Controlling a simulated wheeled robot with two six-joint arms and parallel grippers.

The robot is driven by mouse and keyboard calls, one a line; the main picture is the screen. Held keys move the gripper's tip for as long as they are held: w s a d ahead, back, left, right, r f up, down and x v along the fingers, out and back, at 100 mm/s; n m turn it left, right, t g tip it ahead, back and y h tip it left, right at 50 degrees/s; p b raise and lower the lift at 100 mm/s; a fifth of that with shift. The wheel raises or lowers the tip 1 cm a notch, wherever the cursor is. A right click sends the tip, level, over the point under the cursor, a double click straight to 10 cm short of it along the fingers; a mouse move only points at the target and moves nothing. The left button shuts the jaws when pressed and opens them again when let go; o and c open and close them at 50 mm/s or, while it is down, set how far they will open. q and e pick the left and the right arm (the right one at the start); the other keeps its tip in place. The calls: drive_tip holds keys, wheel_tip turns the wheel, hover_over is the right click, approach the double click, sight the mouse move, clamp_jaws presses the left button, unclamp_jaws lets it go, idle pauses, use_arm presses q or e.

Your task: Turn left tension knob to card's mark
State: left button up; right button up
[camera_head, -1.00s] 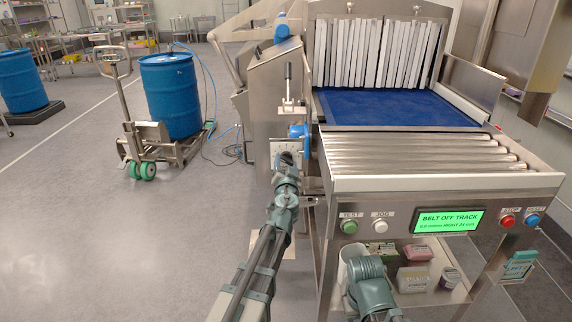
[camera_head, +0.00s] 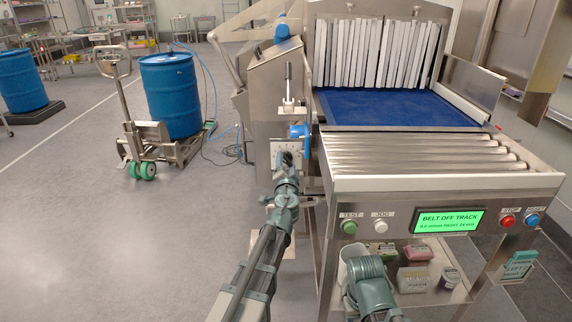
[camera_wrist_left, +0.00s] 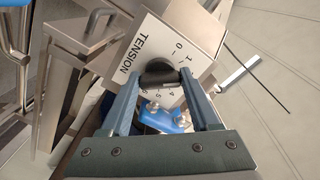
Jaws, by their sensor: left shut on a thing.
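The left tension knob (camera_wrist_left: 160,75) is black and sits on a white dial plate (camera_wrist_left: 180,42) marked TENSION, with numbers around it. In the left wrist view my left gripper (camera_wrist_left: 160,82) is shut on the knob, one finger on each side. The fingers and knob hide part of the scale, and I cannot read the pointer's exact setting. In the head view my left gripper (camera_head: 287,162) is at the dial plate (camera_head: 289,150). A card (camera_head: 519,266) with the word LEFT hangs at the right of the conveyor; its mark is too small to read. My right gripper's fingers are not visible.
The display (camera_head: 448,220) reads BELT OFF TRACK. Test, jog, stop and reset buttons line the front panel. A blue fitting (camera_head: 299,131) and an upright lever (camera_head: 288,78) are close above the dial. Open floor (camera_head: 80,240) lies to the left.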

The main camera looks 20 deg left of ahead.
use_arm(q)
drive_tip(key=shift+m, duration=0.8)
drive_tip(key=o, duration=1.4)
drive_tip(key=shift+c, duration=0.2)
drive_tip(key=shift+s, duration=0.1)
